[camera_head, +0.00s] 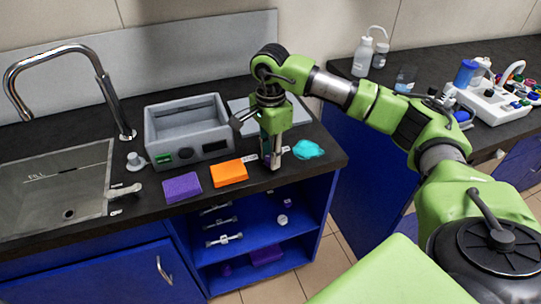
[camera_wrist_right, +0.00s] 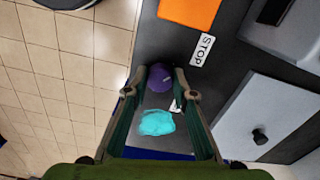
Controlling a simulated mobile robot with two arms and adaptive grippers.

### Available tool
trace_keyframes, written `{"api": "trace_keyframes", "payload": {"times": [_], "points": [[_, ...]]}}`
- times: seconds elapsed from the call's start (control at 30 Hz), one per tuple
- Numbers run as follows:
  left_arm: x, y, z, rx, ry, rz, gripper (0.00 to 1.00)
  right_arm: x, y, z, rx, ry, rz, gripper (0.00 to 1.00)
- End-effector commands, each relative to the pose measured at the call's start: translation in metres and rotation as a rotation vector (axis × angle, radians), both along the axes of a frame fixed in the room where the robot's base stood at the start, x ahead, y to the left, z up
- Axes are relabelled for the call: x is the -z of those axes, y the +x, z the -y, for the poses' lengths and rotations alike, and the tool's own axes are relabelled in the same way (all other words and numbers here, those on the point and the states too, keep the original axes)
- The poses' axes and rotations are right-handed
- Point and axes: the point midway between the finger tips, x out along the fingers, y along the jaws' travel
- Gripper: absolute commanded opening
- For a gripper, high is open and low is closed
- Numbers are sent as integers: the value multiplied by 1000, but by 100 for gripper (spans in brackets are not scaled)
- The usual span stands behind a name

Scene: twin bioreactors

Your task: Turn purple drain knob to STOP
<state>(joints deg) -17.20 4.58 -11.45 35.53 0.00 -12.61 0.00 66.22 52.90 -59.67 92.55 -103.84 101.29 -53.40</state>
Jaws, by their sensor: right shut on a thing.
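The purple drain knob (camera_wrist_right: 160,80) sits at the counter's front edge, between the two fingertips of my right gripper (camera_wrist_right: 160,94) in the wrist view. The gripper is shut on it, pointing down. In the head view my right gripper (camera_head: 272,162) stands over the same spot and hides most of the knob. A white STOP label (camera_wrist_right: 202,50) lies on the dark counter beside the knob, on the side of the orange sponge. Another small white label (camera_wrist_right: 177,99), partly hidden by a finger, lies on the other side. Which label the knob points at cannot be told. My left gripper is out of view.
An orange sponge (camera_head: 230,173) and a purple sponge (camera_head: 182,187) lie left of the gripper. A cyan cloth (camera_head: 308,149) lies close on its right. A grey bath (camera_head: 187,131) stands behind. The sink (camera_head: 60,188) is at left, open blue shelves (camera_head: 262,235) below.

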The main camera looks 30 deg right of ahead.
Motion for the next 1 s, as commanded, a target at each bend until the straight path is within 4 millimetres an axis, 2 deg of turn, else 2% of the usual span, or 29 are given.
{"api": "trace_keyframes", "payload": {"times": [0.47, 0.5, 0.53, 0.87, 1.0], "points": [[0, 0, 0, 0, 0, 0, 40, -1, 1, 0, -14, 1, 3, 3], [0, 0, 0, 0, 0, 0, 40, -1, 1, 0, -14, 1, 3, 32], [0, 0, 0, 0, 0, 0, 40, -1, 1, 0, -13, 0, 3, 40], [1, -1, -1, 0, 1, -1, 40, -1, 0, 0, -12, 0, 1, 41], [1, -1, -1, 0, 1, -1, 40, -10, 1, 0, -12, 1, 4, 41]]}}
